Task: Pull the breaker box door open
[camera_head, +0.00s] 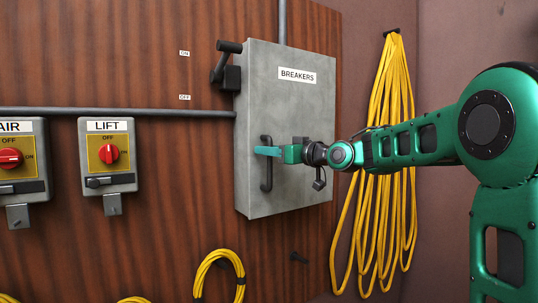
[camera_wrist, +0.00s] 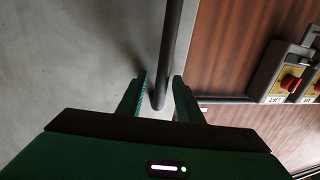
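The grey breaker box (camera_head: 285,110), labelled BREAKERS, is mounted on the wood-panelled wall, and its door looks closed. A dark vertical bar handle (camera_head: 266,180) is on the left part of the door. My gripper (camera_head: 268,151) reaches in from the right at the handle's upper half. In the wrist view, the handle (camera_wrist: 171,45) runs down between the two fingers of my gripper (camera_wrist: 160,95). The fingers are apart, with a visible gap on either side of the bar. The box's side lever (camera_head: 225,62) points up, near the ON label.
Left of the box are the LIFT switch (camera_head: 108,155) and the AIR switch (camera_head: 15,158), both with red knobs. A grey conduit (camera_head: 120,112) runs into the box. A yellow cable coil (camera_head: 385,180) hangs on the right wall behind my arm. Another yellow coil (camera_head: 212,268) is below.

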